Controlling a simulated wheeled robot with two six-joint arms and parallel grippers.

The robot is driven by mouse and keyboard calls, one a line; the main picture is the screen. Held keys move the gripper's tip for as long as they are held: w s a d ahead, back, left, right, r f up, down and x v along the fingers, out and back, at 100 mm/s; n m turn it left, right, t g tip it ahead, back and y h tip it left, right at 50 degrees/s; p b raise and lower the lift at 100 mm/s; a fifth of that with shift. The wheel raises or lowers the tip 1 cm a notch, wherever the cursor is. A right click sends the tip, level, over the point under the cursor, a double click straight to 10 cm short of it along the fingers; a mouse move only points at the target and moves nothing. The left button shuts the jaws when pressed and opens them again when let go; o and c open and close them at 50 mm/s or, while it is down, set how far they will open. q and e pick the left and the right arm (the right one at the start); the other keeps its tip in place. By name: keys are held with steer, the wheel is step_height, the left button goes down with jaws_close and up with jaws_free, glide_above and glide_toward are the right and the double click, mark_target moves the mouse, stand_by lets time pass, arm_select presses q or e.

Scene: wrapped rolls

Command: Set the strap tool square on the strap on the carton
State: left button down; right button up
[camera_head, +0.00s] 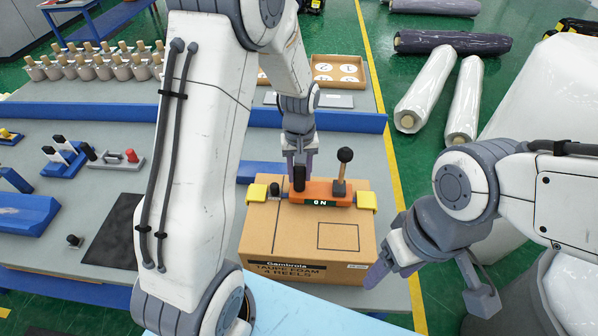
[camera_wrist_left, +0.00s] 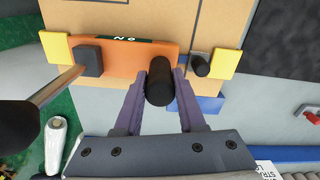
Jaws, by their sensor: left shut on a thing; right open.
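The orange strap tool (camera_head: 322,191) is at the top of the brown carton (camera_head: 300,228), between two yellow corner pieces (camera_head: 257,193) (camera_head: 367,202). It has a green label, a black grip (camera_wrist_left: 159,82) and a metal lever with a black knob (camera_head: 345,155). My left gripper (camera_head: 299,178) is shut on the black grip, one finger each side. The tool runs roughly in line with the yellow pieces in the left wrist view. The strap is mostly hidden; I cannot tell whether the tool touches it. My right gripper (camera_head: 430,284) is open and empty, right of the carton.
A small dark cylinder (camera_wrist_left: 201,65) sits between the tool and one yellow piece. A blue rail (camera_head: 350,121) runs behind the carton. Left on the grey table are small tools and a black mat (camera_head: 113,235). White wrapped rolls (camera_head: 427,90) lie on the green floor.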

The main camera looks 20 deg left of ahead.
arm_select(q)
steer(key=shift+f, duration=0.3)
stand_by(0.4)
steer(key=shift+c, duration=2.1)
jaws_free()
steer(key=shift+f, duration=0.1)
steer(key=shift+b, duration=0.3)
steer(key=shift+r, duration=0.45)
step_height(320, 180, up, 10)
steer(key=shift+f+b, duration=0.15)
steer(key=shift+b, duration=0.95)
